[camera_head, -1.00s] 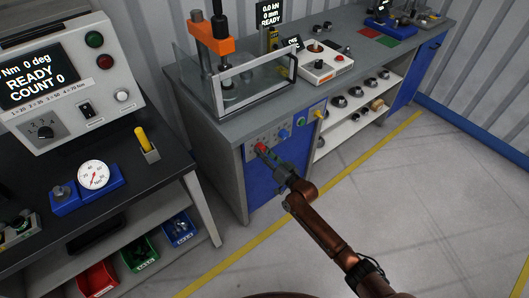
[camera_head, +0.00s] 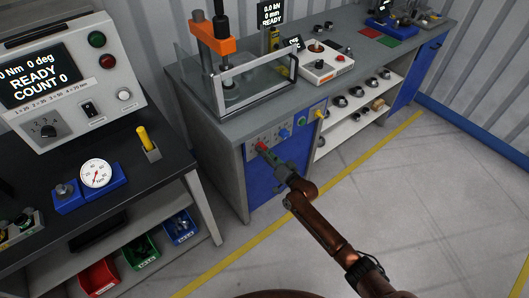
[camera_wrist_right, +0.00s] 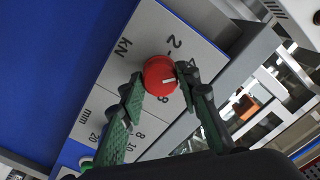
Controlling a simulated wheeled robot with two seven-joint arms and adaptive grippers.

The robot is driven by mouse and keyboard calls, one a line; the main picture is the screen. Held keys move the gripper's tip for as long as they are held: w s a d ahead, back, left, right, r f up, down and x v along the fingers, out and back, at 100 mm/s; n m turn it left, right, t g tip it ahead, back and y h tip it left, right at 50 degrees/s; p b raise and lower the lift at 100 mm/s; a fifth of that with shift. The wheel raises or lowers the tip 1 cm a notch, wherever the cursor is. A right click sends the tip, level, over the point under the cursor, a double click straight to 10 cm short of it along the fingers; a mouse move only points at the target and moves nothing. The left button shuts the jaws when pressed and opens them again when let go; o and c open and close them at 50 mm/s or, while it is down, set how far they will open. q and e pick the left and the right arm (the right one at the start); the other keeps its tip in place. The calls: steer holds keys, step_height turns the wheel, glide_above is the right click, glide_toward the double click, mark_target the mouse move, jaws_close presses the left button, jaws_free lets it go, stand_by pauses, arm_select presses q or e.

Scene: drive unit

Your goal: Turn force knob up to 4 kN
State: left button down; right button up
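The red force knob (camera_wrist_right: 160,75) sits on a pale panel with a "kN" label and printed numbers, "2" above it and "8" below. Its white pointer mark faces right in the right wrist view. In the head view the knob (camera_head: 262,146) is on the press bench's front. My right gripper (camera_wrist_right: 160,74) has its green-padded fingers on opposite sides of the knob, close against it, and appears shut on it. It also shows in the head view (camera_head: 272,157). A dark shape at the head view's left edge may be my left gripper (camera_head: 5,187); its fingers are unclear.
Other knobs (camera_head: 284,134) sit right of the red one on the panel (camera_head: 272,141). The press display (camera_head: 270,13) reads 0.0 kN, 0 mm, READY. A black table (camera_head: 120,195) with a dial gauge stands left. Floor at the right is clear.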

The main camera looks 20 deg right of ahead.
steer(key=o, duration=0.4)
steer(key=v, duration=1.2)
